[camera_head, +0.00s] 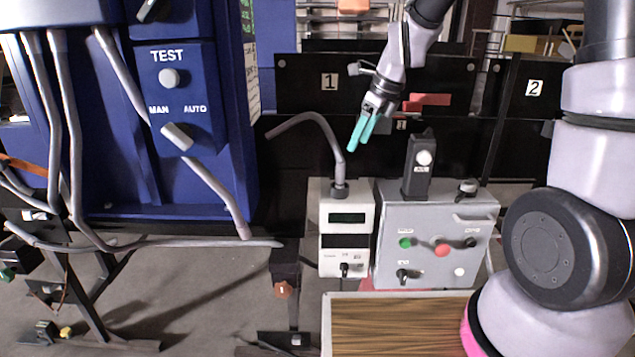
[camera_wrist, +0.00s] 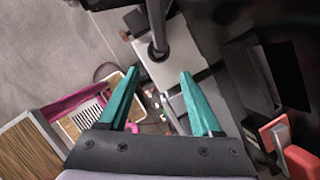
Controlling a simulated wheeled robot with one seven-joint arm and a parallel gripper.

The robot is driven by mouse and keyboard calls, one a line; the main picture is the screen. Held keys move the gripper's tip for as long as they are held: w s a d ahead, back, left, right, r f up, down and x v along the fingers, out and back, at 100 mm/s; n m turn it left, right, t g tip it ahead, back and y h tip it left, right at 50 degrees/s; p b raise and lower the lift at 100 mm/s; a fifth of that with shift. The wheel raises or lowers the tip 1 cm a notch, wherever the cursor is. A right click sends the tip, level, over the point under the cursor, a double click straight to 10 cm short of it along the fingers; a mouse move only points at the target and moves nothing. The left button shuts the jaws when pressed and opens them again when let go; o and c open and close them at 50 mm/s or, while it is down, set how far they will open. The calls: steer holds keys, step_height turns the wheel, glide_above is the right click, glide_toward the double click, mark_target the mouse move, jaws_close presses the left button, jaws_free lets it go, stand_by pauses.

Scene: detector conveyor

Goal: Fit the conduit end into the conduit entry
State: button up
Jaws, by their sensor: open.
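A grey bent conduit (camera_head: 322,124) rises from a dark collar (camera_head: 339,189) on top of the white detector box (camera_head: 333,213). It curves over to the left, and its free end hangs in the air near the blue cabinet. I cannot tell which opening is the conduit entry. My gripper (camera_head: 358,146), with teal fingers, is open and empty, just right of the conduit's upright part and above the box. In the wrist view my gripper (camera_wrist: 160,73) has its fingers spread, with the conduit (camera_wrist: 157,22) beyond the tips and its free end out of view.
A blue cabinet (camera_head: 222,120) with a TEST panel and several grey conduits stands at left. A grey control box (camera_head: 430,215) with buttons and a black upright unit (camera_head: 417,165) stands right of the detector box. Black panels (camera_head: 290,85) stand behind. A wooden-topped tray (camera_head: 400,325) lies in front.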

mark_target(344, 162)
steer(key=x, duration=0.5)
steer(key=shift+a, duration=0.35)
steer(key=shift+w+x, duration=0.1)
steer(key=shift+x, duration=1.45)
steer(key=shift+w+x, duration=0.15)
steer(key=shift+x, duration=1.35)
steer(key=shift+a+r, duration=0.1)
steer(key=shift+a, duration=0.1)
jaws_close()
